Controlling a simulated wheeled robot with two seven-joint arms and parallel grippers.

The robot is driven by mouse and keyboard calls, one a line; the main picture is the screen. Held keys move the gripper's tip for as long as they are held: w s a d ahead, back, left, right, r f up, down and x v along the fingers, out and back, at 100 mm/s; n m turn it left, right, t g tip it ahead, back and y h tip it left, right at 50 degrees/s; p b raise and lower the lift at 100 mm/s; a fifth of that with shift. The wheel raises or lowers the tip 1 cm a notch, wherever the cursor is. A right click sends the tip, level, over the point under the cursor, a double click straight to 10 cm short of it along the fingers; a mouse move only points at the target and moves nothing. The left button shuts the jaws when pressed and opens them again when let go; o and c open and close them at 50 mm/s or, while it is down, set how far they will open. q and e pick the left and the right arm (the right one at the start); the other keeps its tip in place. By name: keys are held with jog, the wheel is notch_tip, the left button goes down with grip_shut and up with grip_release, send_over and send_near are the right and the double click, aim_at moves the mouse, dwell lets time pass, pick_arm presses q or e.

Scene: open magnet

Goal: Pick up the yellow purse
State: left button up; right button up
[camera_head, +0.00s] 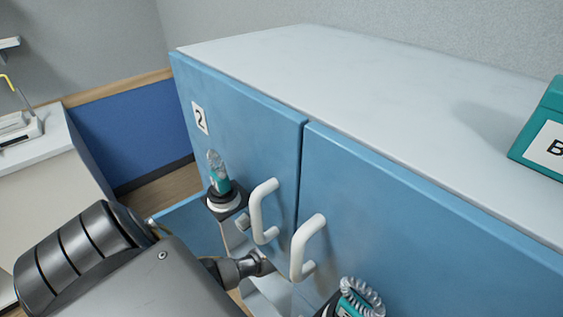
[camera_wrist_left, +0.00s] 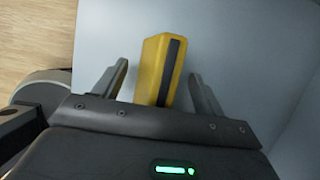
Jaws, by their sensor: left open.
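The yellow purse (camera_wrist_left: 157,72) shows in the left wrist view. It is a yellow block-like shape with a dark stripe down one side, on a pale grey-blue surface (camera_wrist_left: 245,40). My left gripper (camera_wrist_left: 160,78) is open, with one finger on each side of the purse and a visible gap on both sides. The purse's near end is hidden behind the gripper body. In the head view my left arm reaches low in front of the blue cabinet, and I cannot make out the purse or the left fingertips there. My right gripper is in neither view.
The blue cabinet (camera_head: 390,220) has two white handles (camera_head: 262,210) and a label "2". Teal-and-black devices (camera_head: 220,187) sit on its front. A teal box (camera_head: 543,130) stands on its white top. A white counter (camera_head: 40,190) is at the left. Wooden floor shows between.

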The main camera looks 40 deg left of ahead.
pick_arm(q)
jog(key=shift+f, duration=0.2)
dwell(0.3)
jog(key=c, duration=1.1)
jog(key=shift+r, duration=0.15)
jog(key=shift+s+r, duration=0.3)
jog(key=shift+r, duration=0.1)
notch_tip(320, 180, up, 7)
jog(key=shift+f, duration=0.2)
jog(key=s+b, duration=0.1)
jog(key=s, duration=0.5)
jog(key=s+a, duration=0.1)
jog(key=s, duration=0.6)
jog(key=s+b, duration=0.1)
jog(key=s, duration=0.5)
jog(key=shift+s+a+b, duration=0.15)
jog(key=shift+a+b, duration=0.15)
jog(key=shift+a, duration=0.05)
